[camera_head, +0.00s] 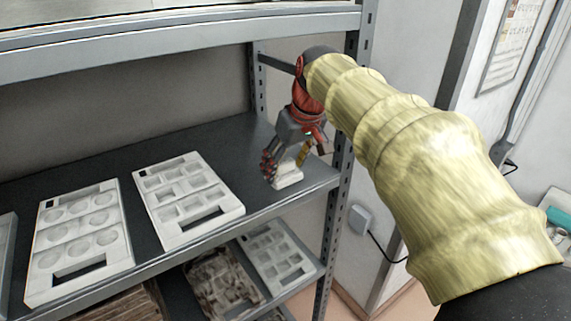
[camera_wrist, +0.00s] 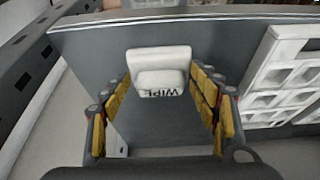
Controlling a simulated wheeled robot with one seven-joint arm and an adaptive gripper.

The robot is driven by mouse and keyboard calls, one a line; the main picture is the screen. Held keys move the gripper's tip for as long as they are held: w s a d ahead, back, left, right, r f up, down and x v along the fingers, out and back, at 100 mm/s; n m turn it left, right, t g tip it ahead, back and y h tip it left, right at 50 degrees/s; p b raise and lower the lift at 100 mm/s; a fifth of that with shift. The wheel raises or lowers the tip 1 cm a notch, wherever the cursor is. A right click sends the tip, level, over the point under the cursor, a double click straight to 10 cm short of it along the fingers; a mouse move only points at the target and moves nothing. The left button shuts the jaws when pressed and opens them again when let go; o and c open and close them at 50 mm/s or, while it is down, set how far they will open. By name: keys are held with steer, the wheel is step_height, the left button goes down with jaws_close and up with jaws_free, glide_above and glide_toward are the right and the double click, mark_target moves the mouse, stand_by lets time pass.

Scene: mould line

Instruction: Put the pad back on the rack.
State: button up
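The pad (camera_head: 288,178) is a small white block on the dark middle shelf board (camera_head: 233,134) of the grey metal rack, near its front right corner. In the wrist view the pad (camera_wrist: 160,58) shows a raised part lettered "WIPE". My gripper (camera_head: 283,162) points down over the pad. In the wrist view my gripper (camera_wrist: 160,84) has its yellow-lined fingers spread on both sides of the pad. They look open, with small gaps beside it. The pad's underside is hidden, but it appears to rest on the board.
Left of the pad lie two white mould trays (camera_head: 188,197) (camera_head: 82,240) on the same shelf. More trays (camera_head: 275,256) lie on the shelf below. A perforated rack post (camera_head: 336,215) stands right of my gripper. The upper shelf edge (camera_head: 180,38) is overhead. Bare board lies behind the pad.

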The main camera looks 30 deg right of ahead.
steer(key=o, duration=0.5)
steer(key=shift+c, duration=0.2)
steer(key=b+v, duration=0.2)
steer(key=v, duration=1)
steer(key=s+a+f, duration=0.5)
steer(key=f, duration=0.3)
steer(key=s+a+f, duration=0.4)
steer(key=s+f, duration=0.1)
steer(key=f, duration=0.3)
steer(key=s+a+f+t, duration=0.1)
steer(key=s+a+f, duration=0.4)
steer(key=f, duration=0.3)
steer(key=shift+a+f+p, duration=0.3)
steer(key=shift+f, duration=0.1)
